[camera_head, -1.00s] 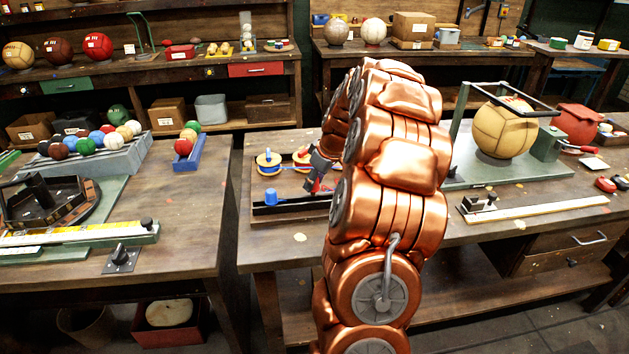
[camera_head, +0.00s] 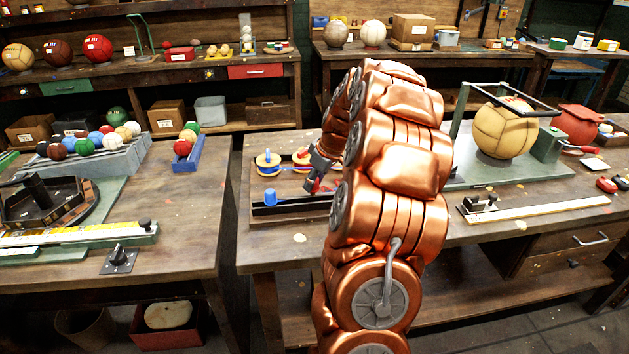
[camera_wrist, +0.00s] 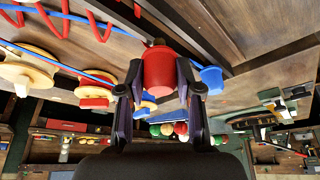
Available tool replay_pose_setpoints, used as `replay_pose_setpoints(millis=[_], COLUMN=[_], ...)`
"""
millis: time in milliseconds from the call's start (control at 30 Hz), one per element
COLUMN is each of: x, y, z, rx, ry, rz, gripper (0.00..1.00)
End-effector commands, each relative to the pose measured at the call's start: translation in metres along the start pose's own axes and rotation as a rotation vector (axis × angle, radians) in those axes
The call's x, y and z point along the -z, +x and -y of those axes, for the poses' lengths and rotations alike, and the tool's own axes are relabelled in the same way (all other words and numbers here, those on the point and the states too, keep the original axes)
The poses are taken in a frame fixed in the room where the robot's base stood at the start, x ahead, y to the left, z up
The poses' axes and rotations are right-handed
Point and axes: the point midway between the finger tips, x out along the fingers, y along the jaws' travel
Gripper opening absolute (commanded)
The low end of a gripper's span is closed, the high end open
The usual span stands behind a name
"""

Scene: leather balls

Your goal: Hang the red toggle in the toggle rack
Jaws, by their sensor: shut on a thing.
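My gripper (camera_wrist: 157,88) is shut on the red toggle (camera_wrist: 158,68), which sits between both fingers in the wrist view. In the head view my gripper (camera_head: 314,183) is over the right part of the toggle rack (camera_head: 290,207), and my arm hides part of that area. The rack is a low dark rail on the middle bench; its dark rails (camera_wrist: 214,32) also show in the wrist view. A blue toggle (camera_head: 270,198) stands at the rack's left part; it also shows right of the red toggle in the wrist view (camera_wrist: 212,79). I cannot tell whether the red toggle touches the rack.
A yellow spool (camera_head: 268,160) with blue cord lies behind the rack, with a red-corded spool (camera_head: 301,158) beside it. In the wrist view, blue and red cords run near the gripper. A green stand with a tan leather ball (camera_head: 502,130) is to the right. The bench front is clear.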

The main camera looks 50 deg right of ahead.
Motion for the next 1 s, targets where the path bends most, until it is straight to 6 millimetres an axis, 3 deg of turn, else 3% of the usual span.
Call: replay_pose_setpoints(millis=[1000], x=[-0.006], y=[0.017], z=[0.000], rx=[0.000], ry=[0.000], rz=[0.000], gripper=[0.04])
